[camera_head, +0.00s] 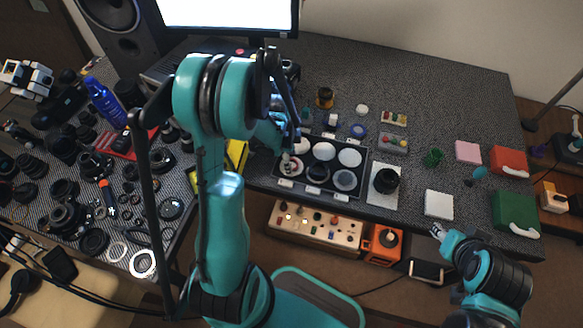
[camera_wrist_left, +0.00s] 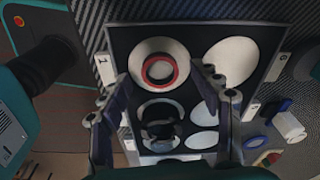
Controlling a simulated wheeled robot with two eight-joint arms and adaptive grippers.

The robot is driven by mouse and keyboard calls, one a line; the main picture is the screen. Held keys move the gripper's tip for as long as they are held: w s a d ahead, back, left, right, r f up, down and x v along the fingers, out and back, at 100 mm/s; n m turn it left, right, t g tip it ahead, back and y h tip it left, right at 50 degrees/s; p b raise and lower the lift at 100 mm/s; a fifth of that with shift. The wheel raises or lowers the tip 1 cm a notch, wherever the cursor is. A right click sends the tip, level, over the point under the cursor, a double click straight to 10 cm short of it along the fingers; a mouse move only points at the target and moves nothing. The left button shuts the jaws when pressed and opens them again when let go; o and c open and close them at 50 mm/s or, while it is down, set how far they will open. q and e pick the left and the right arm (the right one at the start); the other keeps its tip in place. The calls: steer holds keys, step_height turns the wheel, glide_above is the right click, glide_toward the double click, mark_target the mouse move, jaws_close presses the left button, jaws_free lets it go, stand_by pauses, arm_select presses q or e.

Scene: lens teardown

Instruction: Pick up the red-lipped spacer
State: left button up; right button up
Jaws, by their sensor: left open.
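The red-lipped spacer (camera_wrist_left: 174,72) is a ring with a red rim, on a white round spot of the dark parts tray (camera_wrist_left: 194,36). My left gripper (camera_wrist_left: 161,77) is open, with one finger on each side of the spacer and visible gaps between. In the head view the left gripper (camera_head: 290,150) is over the tray's left end, and the spacer (camera_head: 285,165) is partly hidden by it. My right gripper (camera_head: 437,231) is low in front of the desk at the right; its fingers are too small to tell open from shut.
Other tray spots hold dark rings (camera_head: 317,172) or are bare white. A dark lens part (camera_head: 386,180) stands on a white pad right of the tray. Blue and white rings and button boxes (camera_head: 393,143) are behind.

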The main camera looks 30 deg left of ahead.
arm_select(q)
steer(key=shift+f, duration=0.6)
arm_select(e)
steer(key=shift+f, duration=0.2)
arm_select(q)
steer(key=shift+r, duration=0.1)
steer(key=c, duration=0.9)
